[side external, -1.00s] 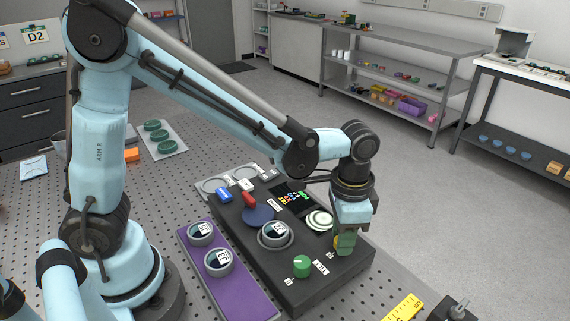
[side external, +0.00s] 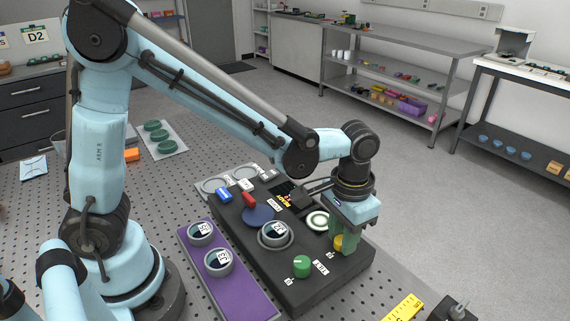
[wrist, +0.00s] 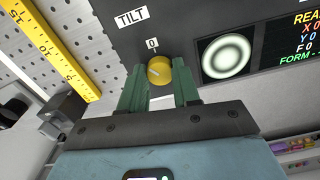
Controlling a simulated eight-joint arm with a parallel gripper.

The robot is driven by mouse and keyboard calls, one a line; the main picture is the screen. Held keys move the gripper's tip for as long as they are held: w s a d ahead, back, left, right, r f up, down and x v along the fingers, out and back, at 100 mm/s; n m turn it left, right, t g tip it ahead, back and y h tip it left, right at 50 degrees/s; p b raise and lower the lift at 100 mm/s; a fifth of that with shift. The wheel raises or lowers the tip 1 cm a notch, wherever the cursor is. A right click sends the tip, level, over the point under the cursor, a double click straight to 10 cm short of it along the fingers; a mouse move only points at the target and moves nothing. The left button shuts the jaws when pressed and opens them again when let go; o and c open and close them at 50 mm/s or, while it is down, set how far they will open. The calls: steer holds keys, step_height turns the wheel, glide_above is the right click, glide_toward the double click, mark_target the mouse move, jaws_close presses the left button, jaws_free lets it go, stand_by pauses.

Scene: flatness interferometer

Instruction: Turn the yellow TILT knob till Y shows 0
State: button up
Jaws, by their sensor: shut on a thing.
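The yellow TILT knob (wrist: 159,70) sits on the dark instrument panel beside a small "0" mark, and it shows in the side view (side external: 339,243). My gripper (wrist: 160,84) is shut on it, with one green finger on each side; it shows at the panel's right end (side external: 344,240). The white TILT label (wrist: 131,16) lies left of the knob. The display (wrist: 300,38) is cut off at the right edge; its Y line begins with a 0, as do X and F. The ring picture (wrist: 227,56) shows round, centred rings.
A green knob (side external: 302,266) stands on the same panel, left of the yellow one. A round part with a label (side external: 275,233) sits further back. A purple mat (side external: 242,294) with two similar parts lies left. A yellow ruler (side external: 403,308) lies at front right.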

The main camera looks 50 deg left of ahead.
steer(key=o, duration=1.1)
steer(key=shift+c, duration=0.2)
step_height(320, 180, up, 12)
stand_by(1.0)
